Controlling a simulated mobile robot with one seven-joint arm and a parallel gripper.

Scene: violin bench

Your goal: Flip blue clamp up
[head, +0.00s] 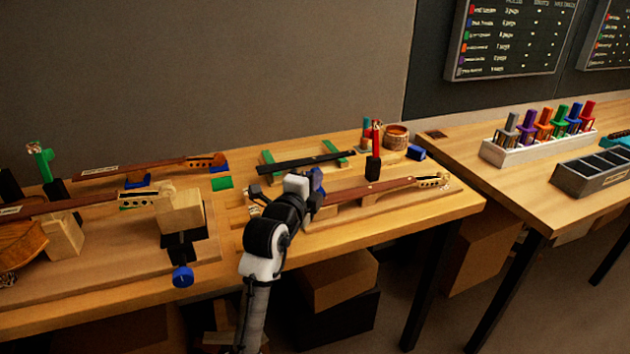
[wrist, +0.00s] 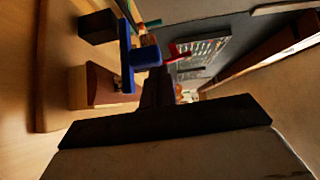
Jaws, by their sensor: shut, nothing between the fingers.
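A blue clamp (head: 317,181) stands by the neck of the right-hand violin work, partly hidden behind my gripper (head: 300,186) in the head view. In the wrist view the blue clamp (wrist: 126,55) shows as a blue bar with a blue block beside it, just beyond my gripper (wrist: 157,84). My gripper's dark fingers look shut and empty, close to the clamp. I cannot tell whether they touch it. A red clamp (head: 376,150) stands upright farther right along the same bench; it is also in the wrist view (wrist: 178,53).
A long violin neck (head: 370,190) lies under the red clamp. Behind it is a black bar (head: 305,163) on green blocks. A wooden pot (head: 396,136) stands at the back. Another blue knob (head: 183,276) hangs at the front edge on the left. Coloured clamps fill a rack (head: 520,150) on the right bench.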

